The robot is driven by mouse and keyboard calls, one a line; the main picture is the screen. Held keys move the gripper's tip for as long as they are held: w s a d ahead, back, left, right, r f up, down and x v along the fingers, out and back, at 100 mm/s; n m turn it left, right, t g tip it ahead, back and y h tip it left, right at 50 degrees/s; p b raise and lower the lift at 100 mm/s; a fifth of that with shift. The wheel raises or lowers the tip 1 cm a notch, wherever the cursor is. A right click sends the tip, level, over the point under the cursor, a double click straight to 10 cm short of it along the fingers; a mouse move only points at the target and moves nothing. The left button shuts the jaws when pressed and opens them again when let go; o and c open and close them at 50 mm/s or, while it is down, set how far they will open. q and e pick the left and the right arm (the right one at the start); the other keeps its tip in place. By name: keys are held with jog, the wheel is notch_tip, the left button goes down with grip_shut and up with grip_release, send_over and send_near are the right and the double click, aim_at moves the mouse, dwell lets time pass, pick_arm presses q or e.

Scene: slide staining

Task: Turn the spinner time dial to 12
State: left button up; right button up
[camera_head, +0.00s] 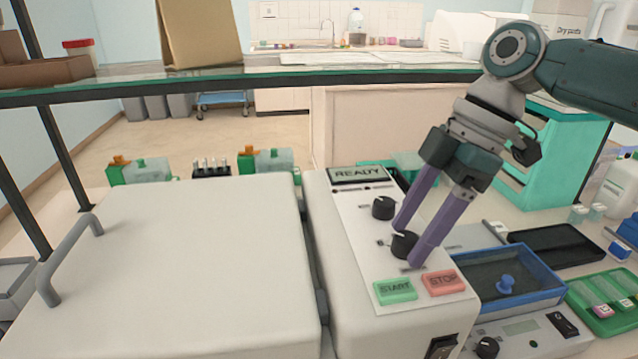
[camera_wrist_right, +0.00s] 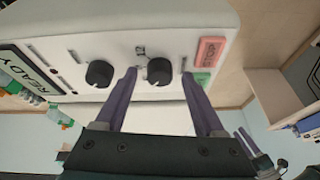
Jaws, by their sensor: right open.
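The spinner (camera_head: 345,290) is a white machine with a READY display, two black dials and green START and red STOP buttons. The upper dial (camera_head: 383,207) stands clear, and it also shows in the right wrist view (camera_wrist_right: 99,74). The lower dial (camera_head: 402,245) is nearer the buttons. My right gripper (camera_head: 406,247) is open, with its purple fingers on either side of this lower dial. In the wrist view the lower dial (camera_wrist_right: 158,71) lies between the fingertips, with gaps visible beside it. The dial labels are too small to read. My left gripper is out of view.
A large white lid with a grey handle (camera_head: 70,262) fills the left. A glass shelf (camera_head: 270,74) crosses behind. The START (camera_head: 395,290) and STOP (camera_head: 443,283) buttons sit just below the fingers. A blue tray (camera_head: 505,280) and a green slide holder (camera_head: 607,303) stand at right.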

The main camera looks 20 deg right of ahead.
jog(key=shift+f, duration=0.2)
jog(key=shift+c, duration=0.3)
grip_shut()
